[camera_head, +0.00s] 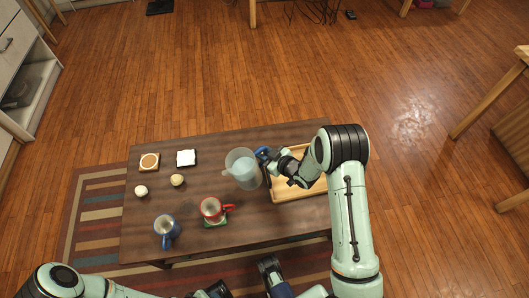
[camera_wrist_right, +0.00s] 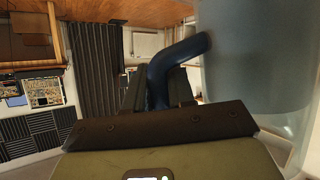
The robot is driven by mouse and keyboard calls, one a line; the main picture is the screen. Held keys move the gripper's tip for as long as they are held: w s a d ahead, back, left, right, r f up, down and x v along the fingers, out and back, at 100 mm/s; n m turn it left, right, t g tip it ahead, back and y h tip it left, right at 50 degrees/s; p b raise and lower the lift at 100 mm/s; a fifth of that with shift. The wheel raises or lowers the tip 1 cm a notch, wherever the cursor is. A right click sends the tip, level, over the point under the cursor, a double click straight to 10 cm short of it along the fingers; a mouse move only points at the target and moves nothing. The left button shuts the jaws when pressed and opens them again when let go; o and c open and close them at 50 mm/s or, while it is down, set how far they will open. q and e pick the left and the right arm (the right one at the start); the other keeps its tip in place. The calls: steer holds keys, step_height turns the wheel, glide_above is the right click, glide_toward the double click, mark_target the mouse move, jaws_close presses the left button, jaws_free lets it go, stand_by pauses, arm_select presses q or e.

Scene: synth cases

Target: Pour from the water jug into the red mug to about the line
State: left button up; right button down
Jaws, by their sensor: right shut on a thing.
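The translucent water jug (camera_head: 240,174) is at the middle of the table, just left of the wooden tray. My right gripper (camera_head: 265,156) is shut on its blue handle, which also shows between the fingers in the right wrist view (camera_wrist_right: 178,62). The jug's pale wall (camera_wrist_right: 245,75) fills the right of that view. It looks roughly upright; I cannot tell whether it touches the table.
A blue mug (camera_head: 166,228) stands left of the red mug. The wooden tray (camera_head: 286,196) is right of the jug, partly behind my right arm. Two small round things (camera_head: 177,180), a toast-like square (camera_head: 149,162) and a white item (camera_head: 186,158) lie on the table's left (camera_head: 205,143).

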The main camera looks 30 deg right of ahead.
steer(key=shift+s+a+r+n+h+p, duration=0.1)
steer(key=shift+a+r+n+h+p, duration=0.15)
steer(key=shift+a+n+h+p, duration=0.25)
steer(key=shift+s+a+r+n+h+p, duration=0.15)
steer(key=shift+a+r+n+p, duration=0.15)
steer(key=shift+a, duration=0.3)
steer(key=shift+w+a+r+n+h+p, duration=0.1)
steer(key=shift+a+r+n+h+p, duration=0.15)
steer(key=shift+a+n+h+p, duration=0.25)
arm_select(q)
steer(key=shift+s+d+r, duration=0.1)
steer(key=shift+s+r, duration=0.25)
steer(key=shift+r, duration=0.2)
steer(key=shift+s+r, duration=0.3)
steer(key=shift+r, duration=0.2)
arm_select(e)
steer(key=shift+y, duration=0.25)
steer(key=shift+f, duration=0.1)
